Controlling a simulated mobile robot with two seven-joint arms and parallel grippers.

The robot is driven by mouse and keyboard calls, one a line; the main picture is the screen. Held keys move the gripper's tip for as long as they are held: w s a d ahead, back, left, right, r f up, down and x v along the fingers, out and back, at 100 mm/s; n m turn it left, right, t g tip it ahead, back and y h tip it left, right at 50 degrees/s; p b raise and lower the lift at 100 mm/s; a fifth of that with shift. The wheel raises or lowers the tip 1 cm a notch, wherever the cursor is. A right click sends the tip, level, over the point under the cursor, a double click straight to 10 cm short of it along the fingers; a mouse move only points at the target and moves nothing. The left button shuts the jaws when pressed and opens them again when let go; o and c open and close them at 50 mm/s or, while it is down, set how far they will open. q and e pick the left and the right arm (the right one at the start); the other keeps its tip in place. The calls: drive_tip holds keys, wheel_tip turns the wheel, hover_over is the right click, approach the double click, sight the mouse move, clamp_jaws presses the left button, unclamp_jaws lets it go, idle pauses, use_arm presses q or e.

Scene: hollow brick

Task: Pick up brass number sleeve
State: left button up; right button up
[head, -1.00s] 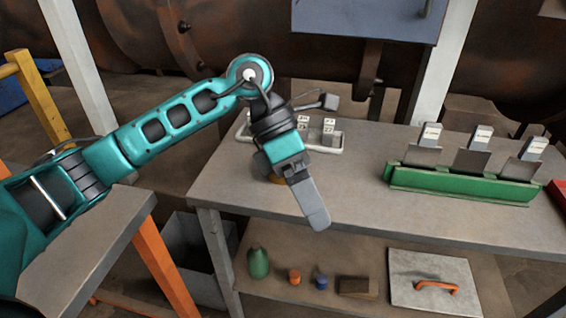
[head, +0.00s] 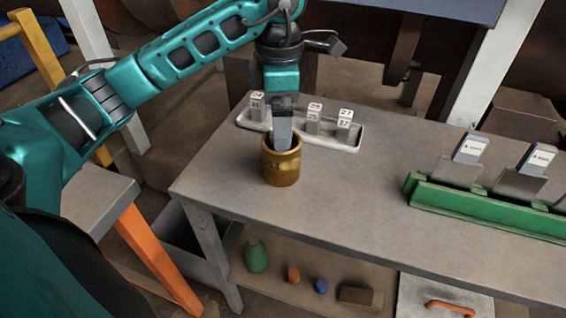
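The brass number sleeve (head: 283,170) stands upright on the grey workbench, near its left end. It is a short golden cylinder with a dark opening at the top. My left gripper (head: 282,138) points straight down at the sleeve, and its grey finger overlaps the opening, with the tip seeming to reach inside the rim. Only one finger shows clearly, so its opening and any grip on the sleeve cannot be told. My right gripper is out of view.
A white tray (head: 345,146) with several grey number blocks (head: 314,122) lies behind the sleeve. A green rack (head: 480,208) holds tagged plates at the right. The workbench (head: 350,210) is clear between. A lower shelf (head: 268,285) carries small items.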

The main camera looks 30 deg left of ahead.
sight(282, 158)
use_arm(q)
wheel_tip(282, 158, down, 8)
drive_tip(key=shift+d+r, duration=0.1)
drive_tip(key=shift+d, duration=0.05)
idle(0.3)
drive_tip(key=c, duration=1.2)
drive_tip(key=shift+c, duration=0.5)
drive_tip(key=shift+r, duration=0.1)
